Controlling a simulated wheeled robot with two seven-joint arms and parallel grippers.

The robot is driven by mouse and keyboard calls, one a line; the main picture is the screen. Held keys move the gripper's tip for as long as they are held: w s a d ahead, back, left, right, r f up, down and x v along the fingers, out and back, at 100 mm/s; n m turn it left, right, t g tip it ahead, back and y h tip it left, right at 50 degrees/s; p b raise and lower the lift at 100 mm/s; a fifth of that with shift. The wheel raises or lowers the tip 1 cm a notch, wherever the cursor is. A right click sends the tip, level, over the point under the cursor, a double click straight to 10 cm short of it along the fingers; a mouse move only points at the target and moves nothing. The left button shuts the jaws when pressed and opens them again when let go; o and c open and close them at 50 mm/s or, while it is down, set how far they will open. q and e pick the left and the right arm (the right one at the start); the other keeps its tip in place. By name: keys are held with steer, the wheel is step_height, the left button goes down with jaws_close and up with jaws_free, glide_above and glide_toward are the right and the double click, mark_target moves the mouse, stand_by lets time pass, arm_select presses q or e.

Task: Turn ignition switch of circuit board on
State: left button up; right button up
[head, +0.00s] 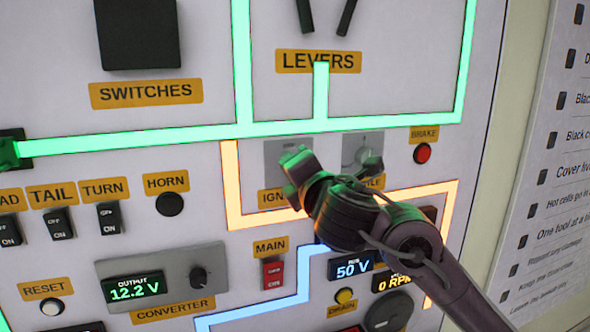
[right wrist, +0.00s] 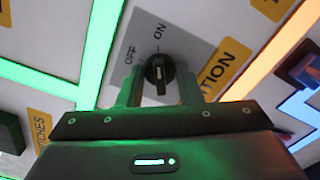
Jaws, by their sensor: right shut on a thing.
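The ignition switch is a small black knob (right wrist: 160,72) on a grey plate (right wrist: 205,40) marked OFF and ON, shown in the right wrist view. The knob stands between the two fingers of my right gripper (right wrist: 158,90), which is shut on it. Its long grip lies roughly in line with the ON mark. In the head view my right gripper (head: 300,165) covers the knob and part of the IGNITION label (head: 269,197); the plate (head: 276,152) shows behind it. The circuit board (head: 205,215) is a pale upright panel. My left gripper is not in view.
The throttle plate (head: 361,148) is close on the right, partly behind my right arm. A red BRAKE button (head: 423,154) lies beyond it. The red MAIN switch (head: 273,274) and converter (head: 160,280) are below. Levers (head: 346,18) stick out above.

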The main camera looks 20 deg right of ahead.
stand_by(0.5)
steer(key=o, duration=1)
steer(key=s+p, duration=0.2)
steer(key=s, duration=0.5)
steer(key=shift+s+d, duration=0.15)
steer(key=shift+s, duration=0.25)
